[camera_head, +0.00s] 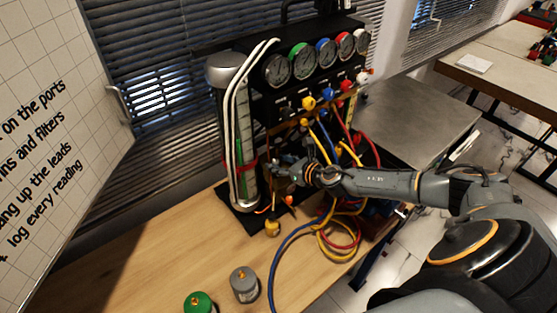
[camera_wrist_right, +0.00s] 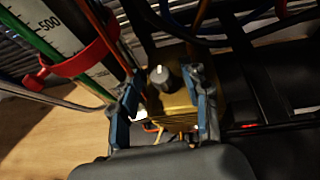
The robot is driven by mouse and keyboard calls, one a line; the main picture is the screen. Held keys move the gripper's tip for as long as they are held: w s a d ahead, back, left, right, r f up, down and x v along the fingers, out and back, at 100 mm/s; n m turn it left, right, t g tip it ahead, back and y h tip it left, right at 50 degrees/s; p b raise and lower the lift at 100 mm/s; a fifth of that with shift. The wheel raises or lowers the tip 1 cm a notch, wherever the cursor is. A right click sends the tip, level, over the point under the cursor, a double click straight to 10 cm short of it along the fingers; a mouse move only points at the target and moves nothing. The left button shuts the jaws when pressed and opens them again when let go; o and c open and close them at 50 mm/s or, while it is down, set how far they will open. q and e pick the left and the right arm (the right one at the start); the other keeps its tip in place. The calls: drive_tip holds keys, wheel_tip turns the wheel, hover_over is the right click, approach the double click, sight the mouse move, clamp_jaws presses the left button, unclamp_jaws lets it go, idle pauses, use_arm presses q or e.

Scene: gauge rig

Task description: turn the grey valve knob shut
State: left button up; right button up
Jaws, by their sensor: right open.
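The grey valve knob (camera_wrist_right: 160,76) shows in the right wrist view, a small dark grey cap with a white mark on top. It sits on a brass block (camera_wrist_right: 178,98). My right gripper (camera_wrist_right: 165,82) is open, with one blue-grey finger to each side of the knob and a visible gap on both sides. I cannot tell whether the fingertips reach down past the knob's top. In the head view my right gripper (camera_head: 284,168) is at the lower front of the gauge rig (camera_head: 300,92), and the knob is hidden there. My left gripper is not in view.
A clear cylinder (camera_head: 228,140) with a red clip stands just left of the gripper. Coloured hoses (camera_head: 340,235) hang and coil to the right.

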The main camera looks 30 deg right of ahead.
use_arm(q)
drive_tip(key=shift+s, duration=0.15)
use_arm(e)
drive_tip(key=shift+w+f, duration=0.1)
drive_tip(key=shift+w, duration=0.15)
clamp_jaws()
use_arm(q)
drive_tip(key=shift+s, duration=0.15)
